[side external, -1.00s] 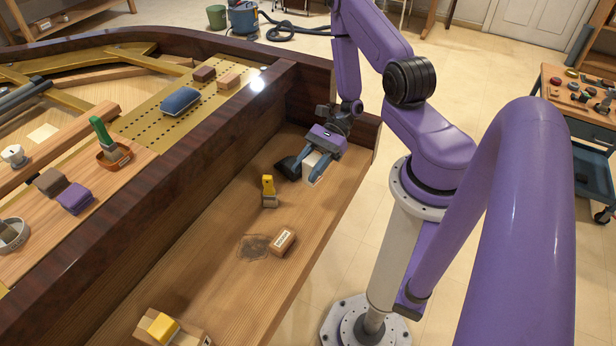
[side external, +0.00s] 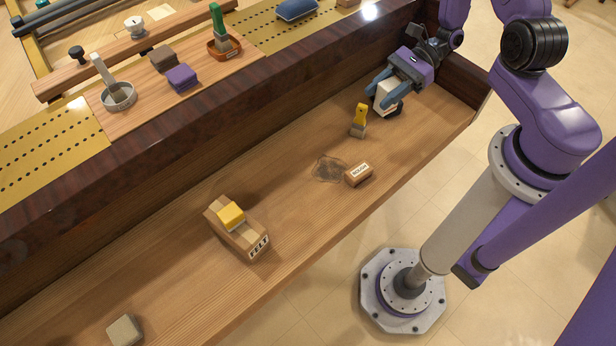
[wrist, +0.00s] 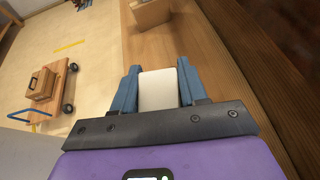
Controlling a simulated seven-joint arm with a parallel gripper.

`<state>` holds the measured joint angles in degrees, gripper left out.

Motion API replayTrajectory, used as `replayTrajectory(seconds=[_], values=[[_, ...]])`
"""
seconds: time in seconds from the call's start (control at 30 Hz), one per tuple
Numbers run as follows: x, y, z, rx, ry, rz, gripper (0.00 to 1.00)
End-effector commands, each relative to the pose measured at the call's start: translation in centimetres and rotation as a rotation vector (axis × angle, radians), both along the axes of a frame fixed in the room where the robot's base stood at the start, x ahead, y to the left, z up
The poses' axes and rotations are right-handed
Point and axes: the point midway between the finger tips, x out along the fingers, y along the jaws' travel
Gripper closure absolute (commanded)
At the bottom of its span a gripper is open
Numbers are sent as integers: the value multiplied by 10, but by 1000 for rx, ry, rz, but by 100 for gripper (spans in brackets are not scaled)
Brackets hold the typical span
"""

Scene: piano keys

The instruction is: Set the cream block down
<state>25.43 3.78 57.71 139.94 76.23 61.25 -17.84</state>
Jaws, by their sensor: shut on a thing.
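The cream block (side external: 386,97) is between the blue fingers of my gripper (side external: 388,92), at the far right end of the wooden keybed shelf. My gripper is shut on it. In the wrist view the cream block (wrist: 158,90) shows as a pale face between the two fingertips. It is low over the shelf (side external: 300,225); I cannot tell whether its underside touches the wood. A dark shape shows just under the fingers, partly hidden.
A yellow-handled scraper (side external: 359,119) stands close by on the left. A block marked ROUGH (side external: 358,174) lies beside a dark smudge (side external: 329,168). A FELT block with a yellow piece (side external: 237,228) and a greyish block (side external: 125,330) sit farther left. A dark wooden rail (side external: 180,155) runs behind.

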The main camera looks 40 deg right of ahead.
Motion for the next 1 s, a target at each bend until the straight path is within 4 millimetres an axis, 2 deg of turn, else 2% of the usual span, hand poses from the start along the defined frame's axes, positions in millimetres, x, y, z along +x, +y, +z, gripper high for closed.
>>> replayTrajectory(seconds=[0.03, 0.2, 0.4, 0.7, 0.77, 1.0], values=[[6, 16, 0, -1, -1, 19, 88], [25, 67, -1, -4, 0, 56, 88], [38, 128, 0, -1, -5, 92, 88], [39, 196, 2, 10, -15, 130, 88], [37, 208, 3, 14, -17, 137, 88], [38, 204, -31, 12, -11, 130, 88]])
